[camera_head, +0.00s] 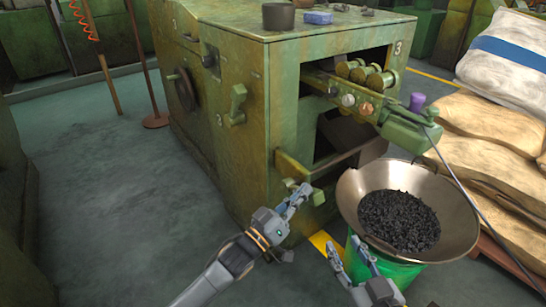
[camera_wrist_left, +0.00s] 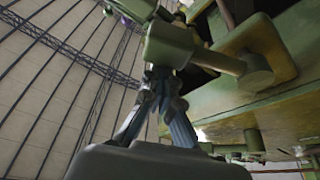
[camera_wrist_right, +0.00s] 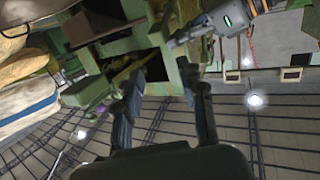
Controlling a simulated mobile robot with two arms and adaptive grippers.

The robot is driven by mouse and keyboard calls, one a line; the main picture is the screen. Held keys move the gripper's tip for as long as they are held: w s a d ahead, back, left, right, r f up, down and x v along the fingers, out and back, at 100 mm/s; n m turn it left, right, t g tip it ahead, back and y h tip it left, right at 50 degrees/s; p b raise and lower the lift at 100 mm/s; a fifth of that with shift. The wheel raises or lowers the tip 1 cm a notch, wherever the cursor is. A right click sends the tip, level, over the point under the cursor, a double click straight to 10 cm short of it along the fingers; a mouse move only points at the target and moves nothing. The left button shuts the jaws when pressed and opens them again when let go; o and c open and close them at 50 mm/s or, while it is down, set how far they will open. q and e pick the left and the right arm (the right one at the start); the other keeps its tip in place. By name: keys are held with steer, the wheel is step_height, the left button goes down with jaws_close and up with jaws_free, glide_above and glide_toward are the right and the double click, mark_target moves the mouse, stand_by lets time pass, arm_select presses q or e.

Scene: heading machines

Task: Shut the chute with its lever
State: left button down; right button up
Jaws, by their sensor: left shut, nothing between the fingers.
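The green machine (camera_head: 240,120) has a lower front opening with a metal chute (camera_head: 372,152) sloping out toward a wide pan. A green lever (camera_head: 293,168) sits at the machine's lower front corner, below the opening. Its arm and blocky end show large in the left wrist view (camera_wrist_left: 205,58). My left gripper (camera_head: 300,194) is shut and empty, with its fingertips right by the lever's end; whether they touch it I cannot tell. My right gripper (camera_head: 350,252) is open and empty, low in front of the pan; its spread fingers show in the right wrist view (camera_wrist_right: 167,90).
The wide pan (camera_head: 464,222) holds dark small pieces and stands on a green bucket (camera_head: 377,271) close to my right gripper. Sacks (camera_head: 490,130) are stacked at the right. A green box on an arm (camera_head: 405,128) juts out above the pan.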

arm_select(q)
steer(key=shift+s+d+f+m, duration=0.1)
steer(key=shift+s+f+m, duration=0.05)
steer(key=shift+f+m, duration=0.35)
arm_select(e)
steer(key=shift+w+a+r+t, duration=0.1)
steer(key=shift+a+r+t, duration=0.05)
steer(key=shift+r+t, duration=0.45)
arm_select(q)
steer(key=shift+f, duration=0.1)
arm_select(e)
steer(key=shift+r, duration=0.15)
arm_select(q)
steer(key=shift+s, duration=0.1)
steer(key=v, duration=1.1)
steer(key=shift+a+r, duration=0.25)
steer(key=shift+a, duration=0.25)
steer(key=shift+s, duration=0.1)
